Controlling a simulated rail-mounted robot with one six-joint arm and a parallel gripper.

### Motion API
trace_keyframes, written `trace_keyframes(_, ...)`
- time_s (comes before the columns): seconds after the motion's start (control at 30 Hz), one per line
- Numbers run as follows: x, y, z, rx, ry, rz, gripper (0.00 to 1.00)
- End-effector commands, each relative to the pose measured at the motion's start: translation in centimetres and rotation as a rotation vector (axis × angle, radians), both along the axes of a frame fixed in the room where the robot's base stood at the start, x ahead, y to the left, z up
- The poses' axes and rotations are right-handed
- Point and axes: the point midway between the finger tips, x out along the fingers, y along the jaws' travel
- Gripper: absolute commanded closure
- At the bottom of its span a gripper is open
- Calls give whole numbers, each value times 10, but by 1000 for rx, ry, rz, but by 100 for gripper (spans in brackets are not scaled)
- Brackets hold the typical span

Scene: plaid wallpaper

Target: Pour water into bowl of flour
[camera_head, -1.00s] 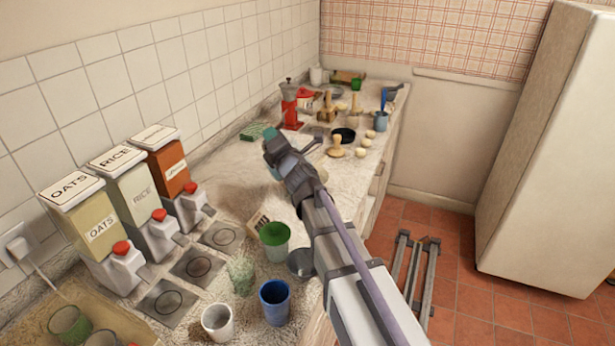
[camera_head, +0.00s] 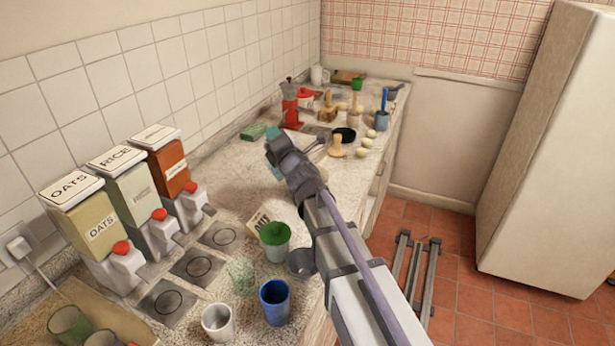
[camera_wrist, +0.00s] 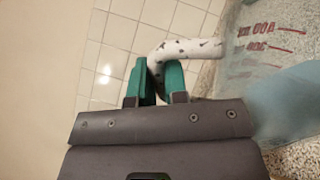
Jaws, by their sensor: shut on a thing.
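My gripper (camera_wrist: 158,76) has green fingers shut on the pale speckled handle (camera_wrist: 195,48) of a clear measuring jug (camera_wrist: 245,48) in the wrist view. Red scale marks show on the jug wall, and a bluish area at the right looks like water. The wrist view crops the jug, so I cannot tell its exact tilt. In the head view my gripper (camera_head: 272,136) is over the middle of the counter, left of the wooden tools. The jug is hard to make out there. I cannot clearly identify the bowl of flour; my arm covers part of the counter.
A red grinder (camera_head: 291,108), a black dish (camera_head: 344,135) and several eggs (camera_head: 367,143) are at the back. Dispensers (camera_head: 105,225) line the left wall. A blue cup (camera_head: 275,301), a white cup (camera_head: 217,322) and a green-topped cup (camera_head: 275,240) stand in front.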

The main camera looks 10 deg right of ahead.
Motion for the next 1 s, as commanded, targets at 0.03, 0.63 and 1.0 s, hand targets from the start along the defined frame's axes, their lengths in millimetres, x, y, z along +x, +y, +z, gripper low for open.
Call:
trace_keyframes(0.03,0,0,0,5,1,0,100)
trace_keyframes(0.63,0,-2,0,29,5,1,100)
trace_keyframes(1.0,-1,-3,0,49,9,2,100)
